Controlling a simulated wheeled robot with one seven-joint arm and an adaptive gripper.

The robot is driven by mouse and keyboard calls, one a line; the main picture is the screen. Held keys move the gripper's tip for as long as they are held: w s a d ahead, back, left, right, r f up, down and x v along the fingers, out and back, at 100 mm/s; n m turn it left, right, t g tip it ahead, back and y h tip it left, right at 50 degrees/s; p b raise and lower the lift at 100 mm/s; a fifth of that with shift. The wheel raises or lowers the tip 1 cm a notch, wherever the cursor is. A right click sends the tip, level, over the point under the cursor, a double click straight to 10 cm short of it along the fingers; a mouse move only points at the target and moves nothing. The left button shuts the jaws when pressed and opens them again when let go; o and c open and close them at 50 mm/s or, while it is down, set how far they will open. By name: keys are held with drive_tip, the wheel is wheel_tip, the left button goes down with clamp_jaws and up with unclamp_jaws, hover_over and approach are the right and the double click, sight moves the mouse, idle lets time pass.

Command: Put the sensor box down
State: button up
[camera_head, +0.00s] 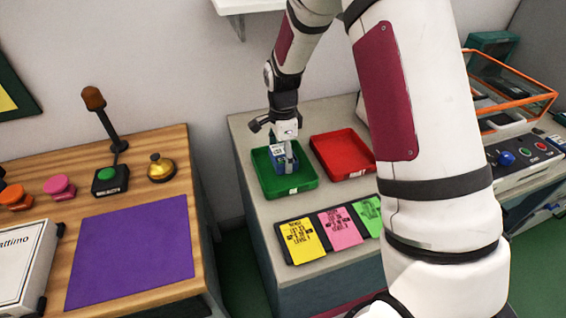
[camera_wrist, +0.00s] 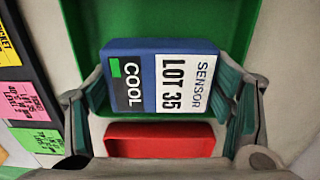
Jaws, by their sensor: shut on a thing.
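The sensor box (camera_head: 279,154) is blue, with a label reading SENSOR LOT 35 and COOL in the wrist view (camera_wrist: 165,82). My gripper (camera_head: 289,153) is shut on it, with one finger on each side in the wrist view (camera_wrist: 168,97). The box is at the green tray (camera_head: 298,186), within its outline in the head view. The green tray's floor and rim also show behind the box in the wrist view (camera_wrist: 85,30). I cannot tell whether the box touches the tray floor.
A red tray (camera_head: 343,153) lies empty just right of the green tray. A dark board with yellow, pink and green notes (camera_head: 302,241) lies in front. An orange-framed clear case (camera_head: 510,85) stands right. A wooden table (camera_head: 60,190) with a purple mat (camera_head: 132,250) is left, across a gap.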

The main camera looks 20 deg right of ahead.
drive_tip(key=shift+f, duration=1.65)
drive_tip(key=shift+f, duration=0.1)
drive_tip(key=shift+f, duration=0.1)
drive_tip(key=o, duration=1.4)
